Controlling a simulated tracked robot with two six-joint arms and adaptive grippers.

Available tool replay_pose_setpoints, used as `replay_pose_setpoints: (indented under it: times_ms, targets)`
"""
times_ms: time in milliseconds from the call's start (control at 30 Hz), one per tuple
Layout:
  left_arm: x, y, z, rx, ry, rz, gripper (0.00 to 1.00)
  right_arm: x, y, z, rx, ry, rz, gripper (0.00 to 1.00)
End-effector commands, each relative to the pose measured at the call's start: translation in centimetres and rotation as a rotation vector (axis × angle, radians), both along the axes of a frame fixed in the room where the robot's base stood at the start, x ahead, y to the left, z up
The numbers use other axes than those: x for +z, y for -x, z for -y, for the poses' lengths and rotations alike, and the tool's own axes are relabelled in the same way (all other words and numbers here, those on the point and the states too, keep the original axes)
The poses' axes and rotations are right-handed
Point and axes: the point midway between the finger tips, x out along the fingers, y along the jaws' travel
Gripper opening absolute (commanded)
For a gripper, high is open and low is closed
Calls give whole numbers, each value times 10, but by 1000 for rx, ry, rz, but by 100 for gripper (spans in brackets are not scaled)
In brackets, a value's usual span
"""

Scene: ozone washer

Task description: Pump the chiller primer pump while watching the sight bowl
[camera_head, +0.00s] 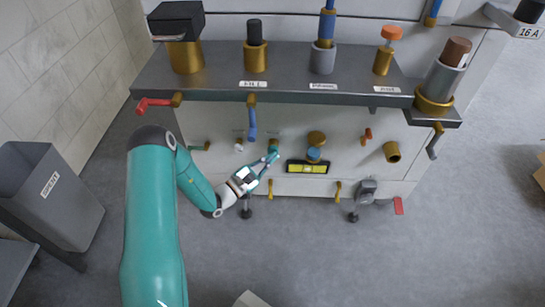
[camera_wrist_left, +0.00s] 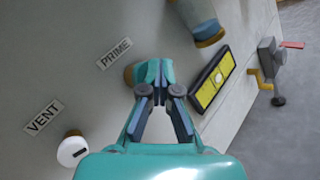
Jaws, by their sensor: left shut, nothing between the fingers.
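My left gripper (camera_head: 271,157) is shut, its fingertips together against or just in front of a brass primer pump knob (camera_head: 273,143) on the white front panel. In the left wrist view, the gripper (camera_wrist_left: 153,73) covers most of the knob (camera_wrist_left: 130,75), beside a PRIME label (camera_wrist_left: 115,53); I cannot tell whether they touch. The sight bowl looks to be the blue cylinder with a brass end (camera_head: 314,155), right of the gripper; it also shows in the left wrist view (camera_wrist_left: 203,20). Its contents are not readable. My right gripper is not in view.
A black-framed yellow gauge (camera_head: 307,168) sits below the bowl. A white knob (camera_wrist_left: 73,150) is near the VENT label (camera_wrist_left: 44,117). A blue lever (camera_head: 252,122) hangs above the gripper. A dark shelf (camera_head: 225,82) overhangs the panel; a grey bin (camera_head: 50,200) stands left.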

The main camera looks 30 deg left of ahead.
Motion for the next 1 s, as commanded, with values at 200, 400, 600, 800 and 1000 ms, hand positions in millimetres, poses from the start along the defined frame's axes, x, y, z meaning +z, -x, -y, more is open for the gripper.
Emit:
replay_pose_setpoints:
  times_ms: [200,400,600,800,1000]
  targets:
    - [1,3,1,2,0,0,0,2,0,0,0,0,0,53]
    - [1,13,7,3,1,-1,0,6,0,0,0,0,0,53]
    - [1,23,13,2,1,-1,0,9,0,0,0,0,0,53]
    - [0,27,16,1,-1,1,0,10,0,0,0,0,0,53]
    - [0,27,16,1,0,1,0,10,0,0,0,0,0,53]
